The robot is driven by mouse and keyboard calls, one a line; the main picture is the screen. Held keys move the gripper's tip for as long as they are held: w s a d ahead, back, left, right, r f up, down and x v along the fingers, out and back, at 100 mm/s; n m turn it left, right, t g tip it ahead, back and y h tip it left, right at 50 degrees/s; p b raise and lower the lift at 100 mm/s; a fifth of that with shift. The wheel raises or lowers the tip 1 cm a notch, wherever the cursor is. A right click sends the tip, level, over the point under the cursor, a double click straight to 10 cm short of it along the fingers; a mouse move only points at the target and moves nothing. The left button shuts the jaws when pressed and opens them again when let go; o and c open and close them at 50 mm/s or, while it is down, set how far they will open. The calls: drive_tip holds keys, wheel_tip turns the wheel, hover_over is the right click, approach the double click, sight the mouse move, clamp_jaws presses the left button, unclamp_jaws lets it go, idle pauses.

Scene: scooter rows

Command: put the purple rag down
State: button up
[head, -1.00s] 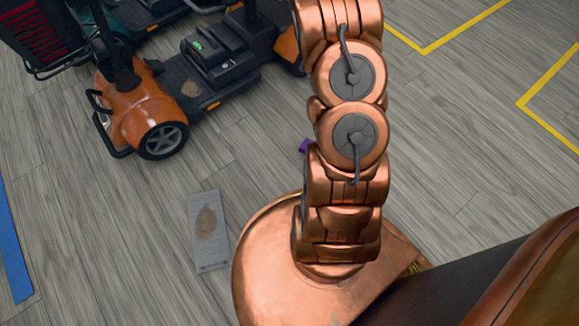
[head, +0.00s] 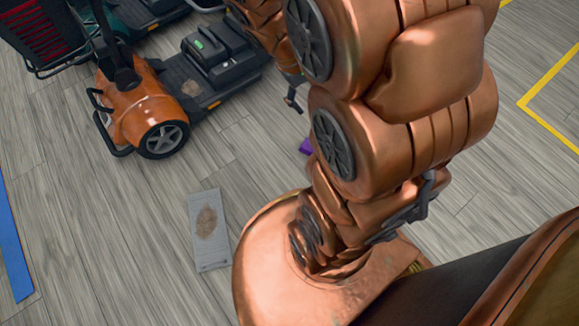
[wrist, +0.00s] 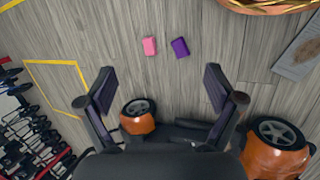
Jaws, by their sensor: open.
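The purple rag (wrist: 180,47) is a small folded block lying on the grey plank floor, seen beyond my fingertips in the wrist view. In the head view only a purple corner of it (head: 305,146) shows, the rest hidden behind my arm. My gripper (wrist: 160,88) is open, its two dark fingers spread wide with nothing between them. The rag is apart from both fingers. In the head view my arm covers most of the gripper; a small dark part of it (head: 292,97) shows near the scooter.
A pink block (wrist: 149,46) lies beside the rag. An orange scooter (head: 140,105) stands at the upper left. A grey mat with a brown stain (head: 209,252) lies on the floor. Yellow lines (head: 548,118) and a blue strip (head: 14,250) mark the floor.

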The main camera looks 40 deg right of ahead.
drive_tip(key=s+a+r+n+y, duration=0.1)
drive_tip(key=s+a+y, duration=0.1)
drive_tip(key=s+a, duration=0.4)
drive_tip(key=s+a+r+g+y, duration=0.1)
drive_tip(key=s+a+r+y, duration=0.1)
drive_tip(key=s+a, duration=0.5)
drive_tip(key=a, duration=0.4)
drive_tip(key=shift+a+r+n+y, duration=0.2)
drive_tip(key=shift+a+n+y, duration=0.1)
drive_tip(key=shift+a+n, duration=0.1)
drive_tip(key=s+p+v, duration=0.2)
drive_tip(key=p+v, duration=1.5)
drive_tip(key=shift+s+d+r+m+t, duration=0.3)
drive_tip(key=shift+d+r+m, duration=0.1)
drive_tip(key=shift+r, duration=0.4)
drive_tip(key=shift+o, duration=0.5)
wheel_tip(320, 180, up, 21)
drive_tip(key=t+p, duration=0.1)
drive_tip(key=p, duration=1.9)
drive_tip(key=shift+s+a+n, duration=0.3)
drive_tip(key=shift+s+a, duration=0.05)
drive_tip(key=shift+f, duration=0.3)
